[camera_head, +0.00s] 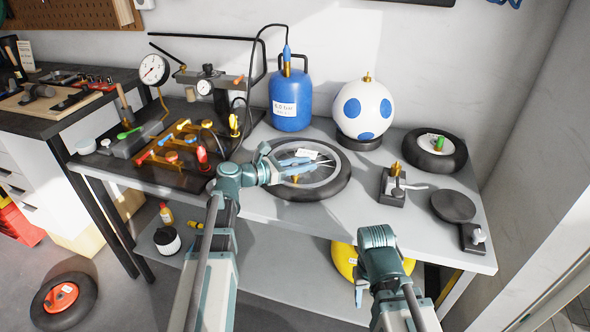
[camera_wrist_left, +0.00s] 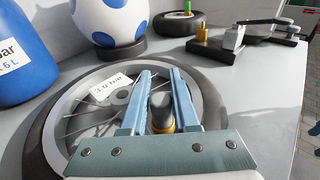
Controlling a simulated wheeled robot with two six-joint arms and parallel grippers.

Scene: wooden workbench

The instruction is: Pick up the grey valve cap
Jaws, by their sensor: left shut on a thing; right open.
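My left gripper (camera_head: 304,161) reaches over the spoked wheel (camera_head: 335,185) on the bench. In the left wrist view its light blue fingers (camera_wrist_left: 160,98) stand on both sides of a dark grey cap (camera_wrist_left: 162,111) with a yellow-orange band at its lower end. The gripper is shut on this cap. I cannot tell whether the cap still touches the valve.
A blue tank (camera_head: 290,103) and a white ball with blue spots (camera_head: 350,110) stand behind the wheel. A small tyre with a green cap (camera_head: 439,142) and a clamp block (camera_head: 392,188) are to the right. A rack of coloured valves (camera_head: 165,155) is to the left.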

